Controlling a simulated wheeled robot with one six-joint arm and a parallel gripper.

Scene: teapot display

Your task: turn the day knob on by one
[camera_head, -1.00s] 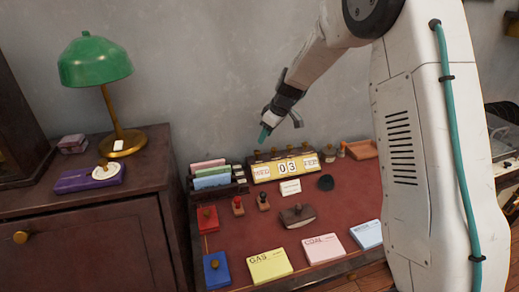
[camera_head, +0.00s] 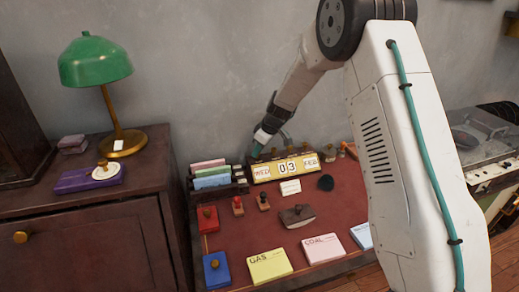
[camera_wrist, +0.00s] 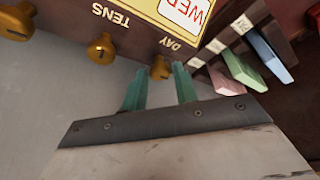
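The yellow calendar (camera_head: 264,174) stands at the back of the red-topped desk and reads WED, 03, FEB. It also shows upside down in the wrist view (camera_wrist: 143,8). The day knob (camera_wrist: 160,68), a small brass knob by the word DAY, is on its top at the WED end. The tens knob (camera_wrist: 101,48) is beside it. In the head view my gripper (camera_head: 256,150) is above the calendar's left end.
A rack of coloured cards (camera_head: 213,177) stands just left of the calendar. A white card (camera_head: 290,187), stamps (camera_head: 238,205) and notepads (camera_head: 269,265) lie in front. The grey wall (camera_head: 215,90) is close behind. A green lamp (camera_head: 95,60) stands on the left cabinet.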

